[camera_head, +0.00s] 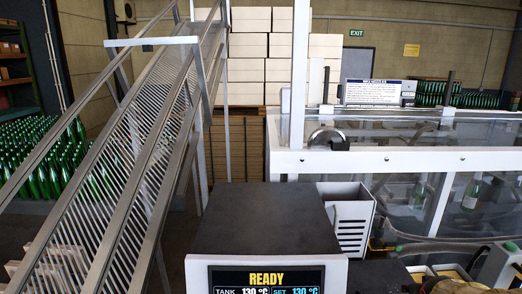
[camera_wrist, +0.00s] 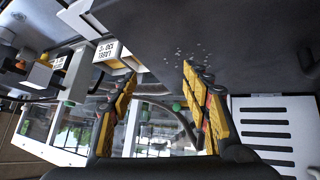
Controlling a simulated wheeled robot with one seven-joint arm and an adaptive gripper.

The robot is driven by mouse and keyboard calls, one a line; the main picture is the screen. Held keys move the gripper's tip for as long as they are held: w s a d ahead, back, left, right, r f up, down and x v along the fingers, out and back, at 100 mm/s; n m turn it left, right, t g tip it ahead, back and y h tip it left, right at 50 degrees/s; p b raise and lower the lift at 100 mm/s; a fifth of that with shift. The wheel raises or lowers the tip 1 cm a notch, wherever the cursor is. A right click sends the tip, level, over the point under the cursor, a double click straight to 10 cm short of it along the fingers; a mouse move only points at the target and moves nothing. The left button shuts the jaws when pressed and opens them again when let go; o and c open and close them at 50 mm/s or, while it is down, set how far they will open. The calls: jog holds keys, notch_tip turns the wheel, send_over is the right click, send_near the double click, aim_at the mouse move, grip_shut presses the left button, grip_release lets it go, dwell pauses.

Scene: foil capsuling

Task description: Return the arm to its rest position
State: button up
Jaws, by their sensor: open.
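My gripper (camera_wrist: 159,76) shows in the wrist view with its two yellow and black fingers spread apart. Nothing is between the fingertips. The fingers point toward a dark flat surface (camera_wrist: 225,35), and the right fingertip appears close to a scatter of small pale bits (camera_wrist: 190,52) there. I cannot tell whether it touches. In the head view, dark parts at the bottom right edge are cut off, and I cannot clearly make out my gripper among them.
A dark-topped machine (camera_head: 262,218) stands in front, its display (camera_head: 266,281) reading READY, tank 130 °C. A white slotted bin (camera_head: 348,226) adjoins it, also in the wrist view (camera_wrist: 272,132). A white-framed glass enclosure (camera_head: 400,161) is right; a slatted conveyor (camera_head: 128,140) rises left.

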jog(key=s+a+g, duration=0.1)
jog(key=s+a, duration=0.2)
jog(key=s+a+g+y+b, duration=0.1)
jog(key=s+a, duration=0.3)
jog(key=shift+a, duration=0.2)
jog(key=s+a+r+n+y+b, duration=0.2)
jog(key=s+a, duration=0.5)
jog(key=a, duration=0.4)
jog(key=s+a+r+n+y+b, duration=0.1)
jog(key=s+a+r+n+b, duration=0.1)
jog(key=s+a, duration=0.4)
jog(key=shift+s+a+r+n+t+y, duration=0.35)
jog(key=shift+a+r, duration=0.55)
jog(key=shift+a, duration=1.9)
